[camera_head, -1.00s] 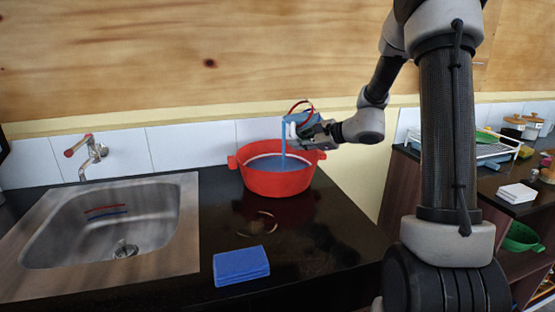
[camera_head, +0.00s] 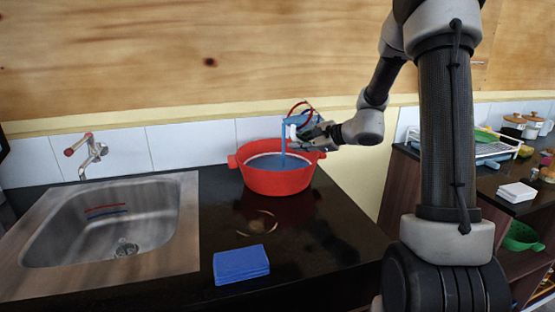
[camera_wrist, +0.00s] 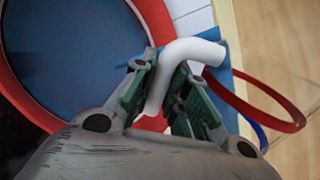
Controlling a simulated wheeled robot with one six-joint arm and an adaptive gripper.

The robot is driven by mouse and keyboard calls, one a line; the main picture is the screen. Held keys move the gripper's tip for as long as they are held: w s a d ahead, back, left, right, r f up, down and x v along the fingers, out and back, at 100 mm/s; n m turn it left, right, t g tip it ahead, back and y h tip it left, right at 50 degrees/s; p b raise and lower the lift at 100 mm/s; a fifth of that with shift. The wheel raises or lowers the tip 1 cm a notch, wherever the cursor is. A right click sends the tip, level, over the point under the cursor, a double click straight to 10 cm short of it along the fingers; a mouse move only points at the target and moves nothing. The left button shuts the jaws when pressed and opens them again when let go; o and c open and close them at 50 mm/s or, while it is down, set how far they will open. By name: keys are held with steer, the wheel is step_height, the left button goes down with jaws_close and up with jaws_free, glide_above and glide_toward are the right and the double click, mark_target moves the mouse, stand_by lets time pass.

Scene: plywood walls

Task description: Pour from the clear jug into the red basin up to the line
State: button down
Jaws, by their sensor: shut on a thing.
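The red basin (camera_head: 275,184) stands on the black counter beside the sink, with blue liquid (camera_head: 278,163) inside. A pale line (camera_head: 262,157) runs around its inner wall, showing above the liquid at the back. The clear jug (camera_head: 298,119) is tipped above the basin's right side, its see-through body hard to make out. A blue stream (camera_head: 283,142) falls from it into the basin. My gripper (camera_head: 310,132) is shut on the jug's white handle (camera_wrist: 190,48), which passes between the fingers in the wrist view. Red and blue curved bands (camera_wrist: 262,112) show at the jug.
A steel sink (camera_head: 185,222) with a tap (camera_head: 92,153) is at the left. A folded blue cloth (camera_head: 241,264) lies at the counter's front. A tiled wall (camera_head: 190,146) is close behind the basin. A second counter with a dish rack (camera_head: 488,150) is at the right.

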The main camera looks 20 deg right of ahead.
steer(key=shift+d+f, duration=0.1)
steer(key=shift+f, duration=0.25)
stand_by(0.4)
steer(key=shift+w+d+r+n+h+p, duration=0.1)
steer(key=shift+d+n+h+p, duration=0.1)
steer(key=shift+n+h+p, duration=0.3)
stand_by(1.4)
